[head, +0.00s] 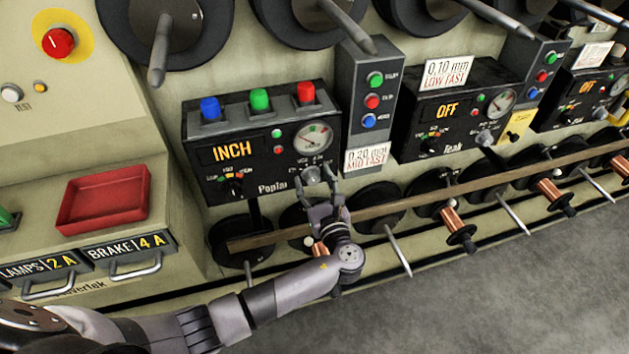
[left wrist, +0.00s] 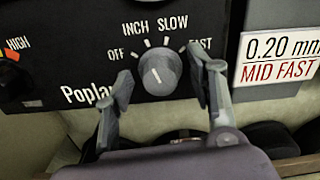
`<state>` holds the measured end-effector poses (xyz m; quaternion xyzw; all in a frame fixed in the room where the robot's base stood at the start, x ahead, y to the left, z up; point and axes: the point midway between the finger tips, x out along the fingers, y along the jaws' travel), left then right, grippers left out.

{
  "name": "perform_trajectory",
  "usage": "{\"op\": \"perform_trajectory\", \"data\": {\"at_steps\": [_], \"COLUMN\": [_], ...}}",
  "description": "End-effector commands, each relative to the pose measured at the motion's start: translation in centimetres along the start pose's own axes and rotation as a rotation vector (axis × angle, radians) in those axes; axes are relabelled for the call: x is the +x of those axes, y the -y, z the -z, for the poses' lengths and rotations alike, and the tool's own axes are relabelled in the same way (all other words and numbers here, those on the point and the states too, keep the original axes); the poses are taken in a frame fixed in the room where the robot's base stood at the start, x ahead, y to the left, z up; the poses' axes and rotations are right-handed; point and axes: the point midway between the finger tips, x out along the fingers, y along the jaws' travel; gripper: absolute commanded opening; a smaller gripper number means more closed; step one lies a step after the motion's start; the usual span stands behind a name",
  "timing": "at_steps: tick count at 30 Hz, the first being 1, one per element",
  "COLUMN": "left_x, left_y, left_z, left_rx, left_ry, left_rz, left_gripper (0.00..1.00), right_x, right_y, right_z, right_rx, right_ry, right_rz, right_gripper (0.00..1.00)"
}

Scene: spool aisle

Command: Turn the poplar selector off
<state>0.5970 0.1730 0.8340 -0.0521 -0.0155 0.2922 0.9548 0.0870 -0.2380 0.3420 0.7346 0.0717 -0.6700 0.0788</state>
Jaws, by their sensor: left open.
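The Poplar panel (head: 225,175) is a black box with an orange INCH display (head: 232,151). Its selector is a round grey knob (left wrist: 160,73) at the panel's lower right, with OFF, INCH, SLOW and FAST marked around it. In the left wrist view the knob's white line points up and slightly left, toward INCH. My left gripper (head: 319,180) is open in front of the knob; it also shows in the left wrist view (left wrist: 162,88), one finger on each side of the knob, with gaps visible. My right gripper is not in view.
A wooden bar (head: 400,207) runs along the machine below the panels, over spools and pegs. The Teak panel (head: 450,110) to the right shows OFF. Blue, green and red buttons (head: 259,99) sit on top of the Poplar panel. Open floor (head: 500,300) lies in front.

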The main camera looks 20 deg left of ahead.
Motion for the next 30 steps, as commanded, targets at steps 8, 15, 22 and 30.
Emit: {"op": "perform_trajectory", "data": {"at_steps": [8, 15, 22, 30], "left_x": [0.03, 0.0, -0.01, -0.02], "left_y": [-0.01, -0.01, -0.01, -0.01], "left_z": [0.03, 0.04, 0.04, 0.06], "left_rx": [0.0, 0.0, 0.0, -0.001], "left_ry": [0.0, 0.0, 0.0, -0.001], "left_rz": [0.0, 0.0, 0.0, 0.0], "left_gripper": [0.48, 0.32, 0.16, 0.03], "right_x": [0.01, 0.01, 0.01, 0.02], "right_y": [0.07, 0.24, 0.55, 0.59], "right_z": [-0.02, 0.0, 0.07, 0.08], "right_rx": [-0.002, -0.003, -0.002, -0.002], "right_ry": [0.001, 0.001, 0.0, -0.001], "right_rz": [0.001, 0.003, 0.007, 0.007], "right_gripper": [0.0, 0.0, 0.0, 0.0]}}
